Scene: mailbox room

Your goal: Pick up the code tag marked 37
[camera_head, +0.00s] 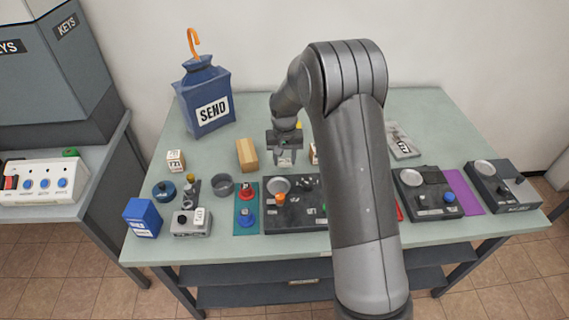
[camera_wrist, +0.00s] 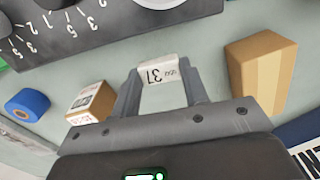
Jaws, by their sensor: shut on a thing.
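The code tag (camera_wrist: 158,73) is a small white tag with "37" on it, and the number looks upside down in the wrist view. My gripper (camera_wrist: 161,80) is shut on it, with one finger on each side. In the head view my gripper (camera_head: 284,158) points down over the table, right of a wooden block. The tag is too small to make out clearly there. I cannot tell whether the tag touches the table.
The wooden block (camera_head: 247,155) and a labelled box (camera_wrist: 90,103) flank my gripper. A dark control panel (camera_head: 296,217) lies in front. A blue SEND bag (camera_head: 207,97) stands behind left. My arm hides part of the table (camera_head: 355,250).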

